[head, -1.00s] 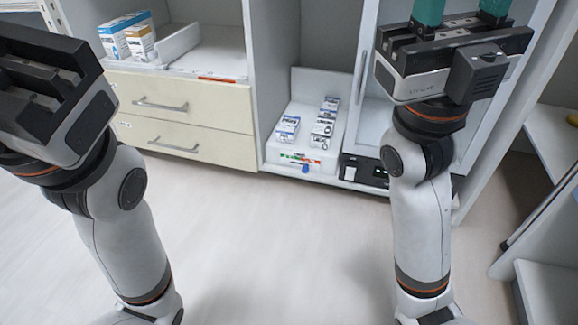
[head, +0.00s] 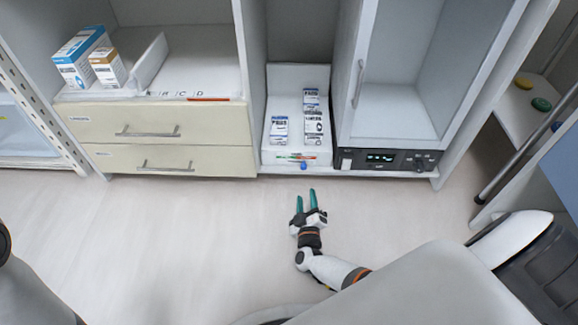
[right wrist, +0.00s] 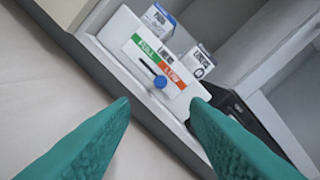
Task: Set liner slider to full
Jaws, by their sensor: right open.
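The liner slider is a round blue knob (head: 304,165) on the front of a white liner box (head: 267,157). The knob also shows in the right wrist view (right wrist: 160,82), at the lower end of a dark slot, beneath a label strip (right wrist: 161,63) with a green part on the left and an orange part on the right. The knob sits toward the orange side. My right gripper (head: 306,194) is open and empty, its teal fingers pointing at the box from a short distance in front. In the wrist view the knob lies beyond and between its fingertips (right wrist: 158,103). My left gripper is out of view.
Small printed boxes (head: 279,128) stand on the liner box. A black device with a lit display (head: 381,157) is close to its right, under a glass-fronted cabinet. Cream drawers (head: 152,130) are to the left. The floor in front is clear.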

